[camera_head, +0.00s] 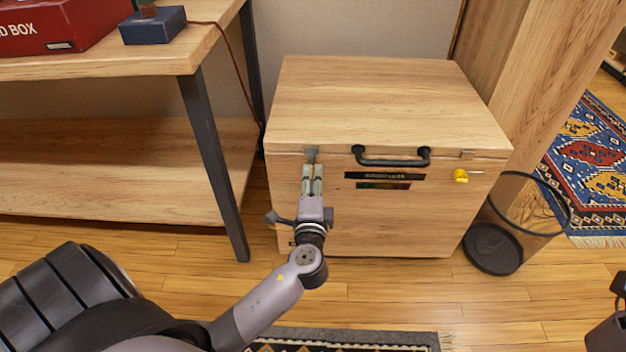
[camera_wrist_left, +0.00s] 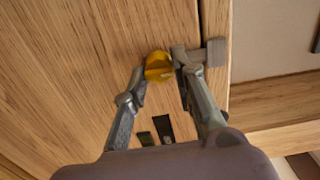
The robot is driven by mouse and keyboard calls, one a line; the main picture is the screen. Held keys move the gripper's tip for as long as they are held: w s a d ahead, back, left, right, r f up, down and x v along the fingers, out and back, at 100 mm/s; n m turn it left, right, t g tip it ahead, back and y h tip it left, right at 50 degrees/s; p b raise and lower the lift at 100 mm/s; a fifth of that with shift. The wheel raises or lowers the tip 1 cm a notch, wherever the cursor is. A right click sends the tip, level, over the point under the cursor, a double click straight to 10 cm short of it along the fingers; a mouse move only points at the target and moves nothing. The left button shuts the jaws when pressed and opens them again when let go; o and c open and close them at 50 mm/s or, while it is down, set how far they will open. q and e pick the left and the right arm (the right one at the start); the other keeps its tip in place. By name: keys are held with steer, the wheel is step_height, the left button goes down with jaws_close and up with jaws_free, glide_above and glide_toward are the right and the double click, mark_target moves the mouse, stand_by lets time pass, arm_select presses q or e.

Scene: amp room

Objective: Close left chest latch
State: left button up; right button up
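The wooden chest (camera_head: 390,105) stands against the wall with its lid down. Its left latch has a metal plate (camera_head: 311,152) at the lid edge, which also shows in the left wrist view (camera_wrist_left: 215,52), and a yellow knob (camera_wrist_left: 158,66) on the front panel. My left gripper (camera_head: 313,168) is at this latch, with a fingertip on either side of the knob in the left wrist view (camera_wrist_left: 161,70). I cannot tell whether the fingers press on it. Part of my right gripper (camera_head: 617,300) shows at the lower right edge, away from the chest.
A black handle (camera_head: 392,160) and another yellow knob (camera_head: 460,176) are on the chest front. A wooden table (camera_head: 130,62) with a dark metal leg (camera_head: 214,165) is close on the left.

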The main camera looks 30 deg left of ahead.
arm_select(q)
steer(key=o, duration=0.4)
steer(key=shift+o, duration=0.2)
steer(key=shift+d, duration=0.1)
steer(key=v, duration=1.2)
